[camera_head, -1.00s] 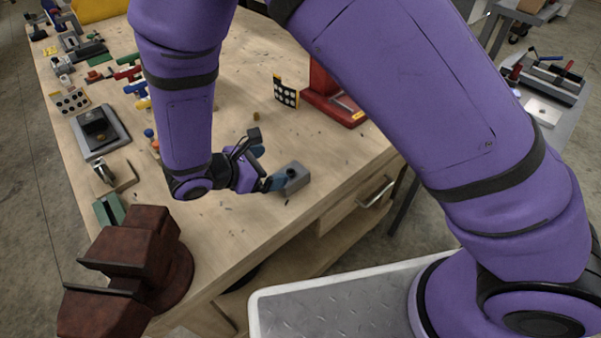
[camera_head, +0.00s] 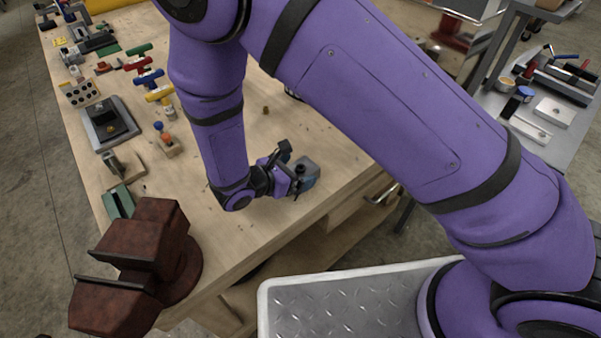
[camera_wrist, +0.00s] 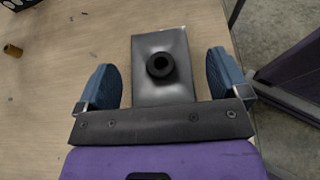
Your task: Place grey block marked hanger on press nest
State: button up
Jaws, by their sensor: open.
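A grey block (camera_wrist: 152,90) with a black round knob on top lies on the wooden bench, near its front edge. It also shows in the head view (camera_head: 312,164), partly behind my gripper (camera_head: 302,184). In the wrist view my gripper (camera_wrist: 164,80) is open, with one blue finger on each side of the block and a small gap on both sides. No marking is readable on the block. I cannot make out the press nest; my arm hides part of the bench's right side.
A dark red vise (camera_head: 145,260) stands at the bench's near left corner. A grey plate with a black block (camera_head: 108,122), T-handled tools (camera_head: 148,78) and a green piece (camera_head: 118,203) lie on the left. A side table (camera_head: 545,145) holds tools. The bench middle is fairly clear.

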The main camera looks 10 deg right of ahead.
jog(key=shift+d, duration=0.1)
jog(key=c, duration=1.3)
jog(key=shift+r, duration=0.1)
